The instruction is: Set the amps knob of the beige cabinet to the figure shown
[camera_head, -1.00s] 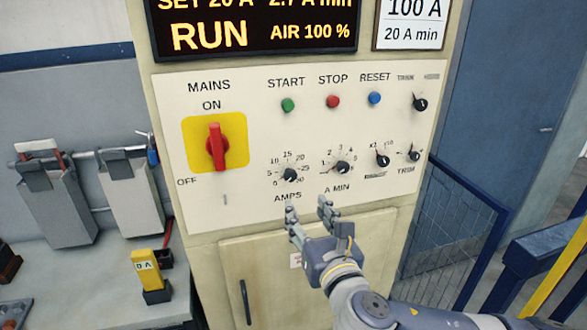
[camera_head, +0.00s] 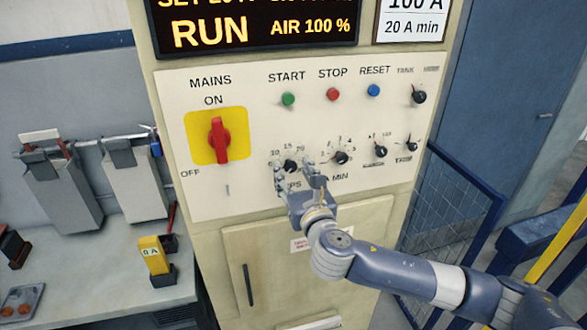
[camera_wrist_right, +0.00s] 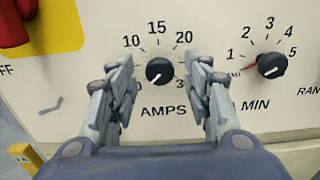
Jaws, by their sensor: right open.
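The beige cabinet (camera_head: 250,120) fills the middle of the head view. Its black amps knob (camera_head: 290,166) sits low on the panel, left of the A MIN knob (camera_head: 340,157). My right gripper (camera_head: 296,172) is open in front of the amps knob. In the right wrist view the amps knob (camera_wrist_right: 160,71) shows between the two spread fingers, apart from both, with its pale pointer toward the lower left. The fingers cover the ends of its scale. A card (camera_head: 410,20) at the upper right reads 100 A and 20 A min. My left gripper is not in view.
The display (camera_head: 250,28) reads RUN and AIR 100 %. The red mains switch (camera_head: 219,138) is at ON. START, STOP and RESET buttons sit above the knobs. A yellow meter (camera_head: 152,254) reading 0 A stands on the left bench. A blue mesh gate (camera_head: 450,220) is at right.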

